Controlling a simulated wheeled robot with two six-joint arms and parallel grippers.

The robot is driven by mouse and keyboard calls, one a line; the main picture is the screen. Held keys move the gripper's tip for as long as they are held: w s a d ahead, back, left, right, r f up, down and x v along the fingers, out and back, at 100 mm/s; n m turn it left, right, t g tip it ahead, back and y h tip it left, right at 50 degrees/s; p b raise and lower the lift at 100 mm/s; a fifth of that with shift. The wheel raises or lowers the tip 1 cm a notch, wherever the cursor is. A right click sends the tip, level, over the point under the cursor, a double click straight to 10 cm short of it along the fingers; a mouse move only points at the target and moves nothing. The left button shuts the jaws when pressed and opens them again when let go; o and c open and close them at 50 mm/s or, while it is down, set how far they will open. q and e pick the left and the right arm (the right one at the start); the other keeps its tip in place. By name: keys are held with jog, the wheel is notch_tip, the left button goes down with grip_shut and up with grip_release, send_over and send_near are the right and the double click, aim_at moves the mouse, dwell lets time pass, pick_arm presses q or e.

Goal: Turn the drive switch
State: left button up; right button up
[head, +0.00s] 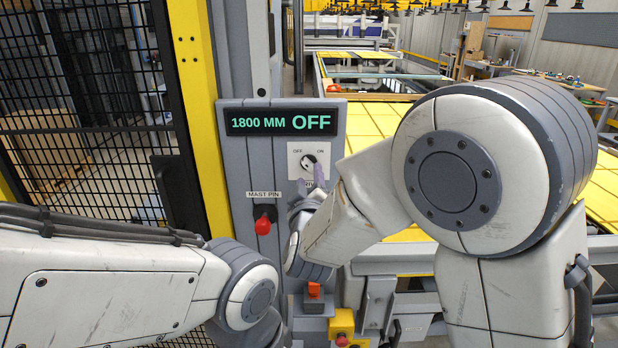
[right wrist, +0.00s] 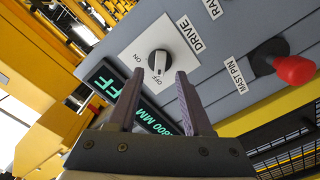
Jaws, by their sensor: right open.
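The drive switch (head: 309,161) is a round dark knob with a light pointer on a white plate marked OFF and ON, on a grey control panel. In the right wrist view the knob (right wrist: 160,62) shows whole, its pointer towards the OFF mark. The display (head: 283,122) above it reads "1800 MM OFF". My right gripper (head: 313,184) is open, its fingers just below the knob in the head view. In the right wrist view the two fingers (right wrist: 159,76) stand apart with nothing between them, pointing at the plate. My left gripper is out of view.
A red knob (head: 264,219) labelled MAST PIN sits left below the switch. A yellow post (head: 202,100) and black mesh fence (head: 85,95) stand at left. A yellow-topped table lies behind.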

jog(key=s+b, duration=0.1)
jog(key=s, duration=0.5)
jog(key=shift+s+b, duration=0.35)
jog(key=shift+s, duration=0.05)
